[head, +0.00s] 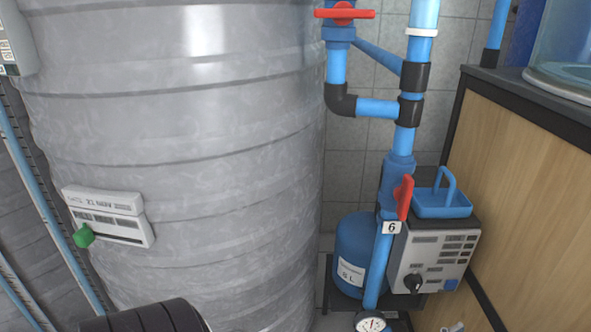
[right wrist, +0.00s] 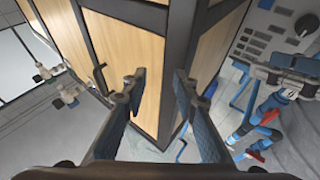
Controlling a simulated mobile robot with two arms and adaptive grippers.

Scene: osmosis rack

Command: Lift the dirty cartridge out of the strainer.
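I cannot make out a dirty cartridge or a strainer in either view. My right gripper (right wrist: 158,88) shows in the right wrist view with its two fingers apart and nothing between them. Beyond the fingers is the corner of a wood-panelled cabinet with a dark frame (right wrist: 170,60). The right gripper does not show in the head view. My left gripper is in neither view.
A large grey ribbed tank (head: 190,150) fills the left and middle of the head view. Blue pipes (head: 403,140) with red valve handles (head: 404,197) stand right of it. A blue tray with a handle (head: 443,204) sits on a grey control box (head: 438,256). The wood-panelled cabinet (head: 530,170) is at right.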

